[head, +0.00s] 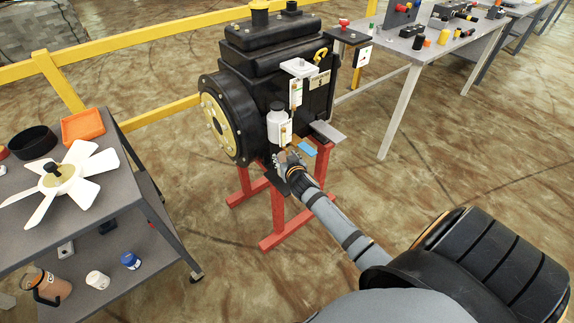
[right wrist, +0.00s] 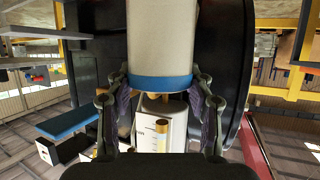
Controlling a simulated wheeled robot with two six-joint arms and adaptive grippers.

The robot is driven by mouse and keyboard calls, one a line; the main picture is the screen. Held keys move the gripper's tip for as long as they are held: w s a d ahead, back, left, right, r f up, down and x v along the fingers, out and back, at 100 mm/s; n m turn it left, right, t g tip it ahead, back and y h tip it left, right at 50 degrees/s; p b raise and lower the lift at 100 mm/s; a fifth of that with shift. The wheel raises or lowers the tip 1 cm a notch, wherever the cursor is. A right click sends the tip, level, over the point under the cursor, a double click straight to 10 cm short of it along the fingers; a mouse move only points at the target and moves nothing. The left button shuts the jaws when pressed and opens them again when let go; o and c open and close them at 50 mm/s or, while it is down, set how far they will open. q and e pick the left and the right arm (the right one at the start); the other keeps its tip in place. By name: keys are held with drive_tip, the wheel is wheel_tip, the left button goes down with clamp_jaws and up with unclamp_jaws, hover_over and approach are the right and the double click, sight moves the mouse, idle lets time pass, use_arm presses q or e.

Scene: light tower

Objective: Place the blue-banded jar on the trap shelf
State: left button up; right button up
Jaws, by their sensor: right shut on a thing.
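The blue-banded jar (right wrist: 160,45) is a pale cylinder with a blue ring at its lower edge in the right wrist view. My right gripper (right wrist: 160,92) is shut on it, one finger on each side near the ring. In the head view my right gripper (head: 284,164) is at the front of the black machine (head: 265,75), below a white bottle (head: 277,125). The fingers and the held jar are hard to make out there. I cannot tell which ledge is the trap shelf, nor whether the jar touches it. My left gripper is out of view.
White cards hang beside the bottle. A small blue plate (head: 307,149) juts out right of the gripper. A red stand (head: 278,215) carries the machine. A grey cart (head: 125,190) with a white fan stands left; a workbench (head: 410,48) stands back right.

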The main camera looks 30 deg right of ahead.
drive_tip(key=shift+w+d+f, duration=0.25)
drive_tip(key=shift+d+f, duration=0.1)
drive_tip(key=shift+f, duration=0.15)
drive_tip(key=shift+d+f, duration=0.15)
drive_tip(key=shift+f, duration=0.05)
drive_tip(key=shift+w+d+f, duration=0.15)
drive_tip(key=shift+d+f, duration=0.05)
drive_tip(key=shift+f, duration=0.1)
wheel_tip(320, 180, down, 3)
drive_tip(key=shift+f, duration=0.1)
use_arm(q)
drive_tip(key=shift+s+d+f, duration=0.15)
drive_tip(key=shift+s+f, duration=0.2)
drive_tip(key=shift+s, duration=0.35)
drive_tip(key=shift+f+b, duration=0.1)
drive_tip(key=shift+b, duration=0.25)
use_arm(e)
drive_tip(key=o, duration=1.3)
drive_tip(key=shift+c, duration=0.2)
